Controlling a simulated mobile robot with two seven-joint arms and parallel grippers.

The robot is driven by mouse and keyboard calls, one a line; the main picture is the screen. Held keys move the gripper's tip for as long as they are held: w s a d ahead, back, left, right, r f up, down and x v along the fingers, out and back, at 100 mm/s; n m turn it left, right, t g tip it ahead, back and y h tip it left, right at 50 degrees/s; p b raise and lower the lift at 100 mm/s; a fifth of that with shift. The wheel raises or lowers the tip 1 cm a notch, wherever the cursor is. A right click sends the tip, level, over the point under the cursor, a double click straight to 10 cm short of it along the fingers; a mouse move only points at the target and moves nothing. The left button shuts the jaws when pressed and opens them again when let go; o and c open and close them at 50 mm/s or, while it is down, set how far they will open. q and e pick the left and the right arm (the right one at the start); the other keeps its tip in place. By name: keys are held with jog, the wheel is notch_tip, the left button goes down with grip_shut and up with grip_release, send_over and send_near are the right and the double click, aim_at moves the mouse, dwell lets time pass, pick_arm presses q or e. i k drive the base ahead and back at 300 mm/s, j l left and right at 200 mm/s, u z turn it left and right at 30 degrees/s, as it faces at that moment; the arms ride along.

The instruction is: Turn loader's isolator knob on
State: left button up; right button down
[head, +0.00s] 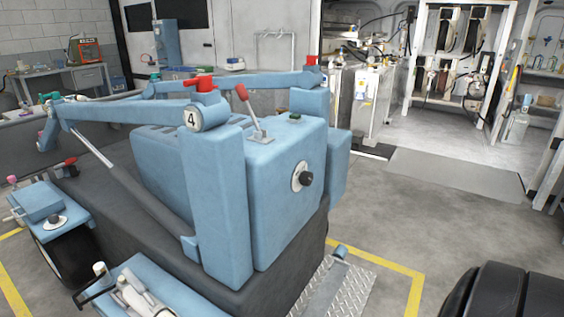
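The blue loader (285,205) fills the middle of the head view, with the number 4 on its near post. Its isolator knob (306,178) is a round black knob on a white round plate, on the loader's right-hand blue face. The knob faces me and nothing covers it. Its turn position is too small to read. Neither of my grippers is in view, and nothing touches the knob.
A red-handled lever (248,107) stands on the loader's top. A tread-plate step (338,290) juts out below the knob. A black rounded object (500,292) is at the lower right. Grey floor (400,215) is open to the right. A blue unit with white cylinders (135,297) is lower left.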

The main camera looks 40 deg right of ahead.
aim_at(306, 178)
jog(key=l, duration=2.1)
